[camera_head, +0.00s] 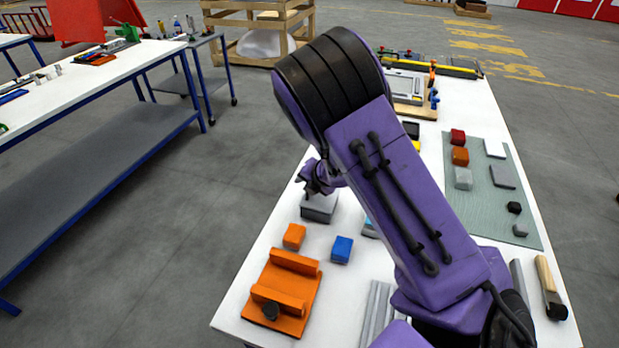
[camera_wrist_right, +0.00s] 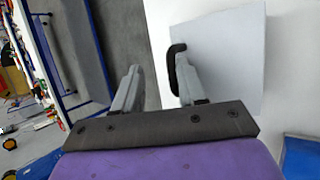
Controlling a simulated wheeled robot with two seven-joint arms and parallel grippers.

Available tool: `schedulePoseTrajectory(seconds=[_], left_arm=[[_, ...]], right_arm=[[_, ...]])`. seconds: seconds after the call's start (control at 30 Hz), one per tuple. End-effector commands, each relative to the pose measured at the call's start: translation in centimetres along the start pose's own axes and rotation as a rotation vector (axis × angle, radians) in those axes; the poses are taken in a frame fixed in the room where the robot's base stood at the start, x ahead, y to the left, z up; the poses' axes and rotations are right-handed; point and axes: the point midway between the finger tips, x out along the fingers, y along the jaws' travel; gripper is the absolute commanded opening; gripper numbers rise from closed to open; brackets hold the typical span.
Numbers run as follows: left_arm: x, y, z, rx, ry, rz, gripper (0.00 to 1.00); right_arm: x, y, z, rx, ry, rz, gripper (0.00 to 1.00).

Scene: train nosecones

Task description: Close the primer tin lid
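The primer tin (camera_head: 319,208) is a small grey box with a lighter top, near the left edge of the white table. My right gripper (camera_head: 316,184) is just above it, partly hidden by my wrist. In the right wrist view a pale, flat lid (camera_wrist_right: 225,62) with a black handle (camera_wrist_right: 174,66) at its left edge fills the upper right. My right gripper (camera_wrist_right: 157,66) is open there, its fingers apart. The handle is by the right finger; I cannot tell whether they touch. How far the lid is open is unclear. My left gripper is not in view.
An orange block (camera_head: 294,236), a blue block (camera_head: 341,250) and an orange fixture (camera_head: 283,292) lie at the table's near left. A grey-green mat (camera_head: 486,216) with several small blocks is at right. My right arm hides the table's middle. Floor lies beyond the left edge.

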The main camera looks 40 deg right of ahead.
Motion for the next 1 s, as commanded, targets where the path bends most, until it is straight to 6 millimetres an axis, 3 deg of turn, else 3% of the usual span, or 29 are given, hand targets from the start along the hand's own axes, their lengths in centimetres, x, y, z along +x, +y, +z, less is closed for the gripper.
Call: schedulePoseTrajectory(seconds=[0.4, 0.8, 1.0], left_arm=[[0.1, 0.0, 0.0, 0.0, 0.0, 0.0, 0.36], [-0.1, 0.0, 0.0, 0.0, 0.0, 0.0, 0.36], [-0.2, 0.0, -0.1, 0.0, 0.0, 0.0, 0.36]], right_arm=[[-0.6, -0.1, 0.3, 0.005, -0.007, 0.001, 0.35], [-9.3, 0.2, 0.0, 0.0, -0.005, 0.004, 0.35], [-10.9, 0.0, -0.2, 0.001, -0.002, 0.003, 0.35]])
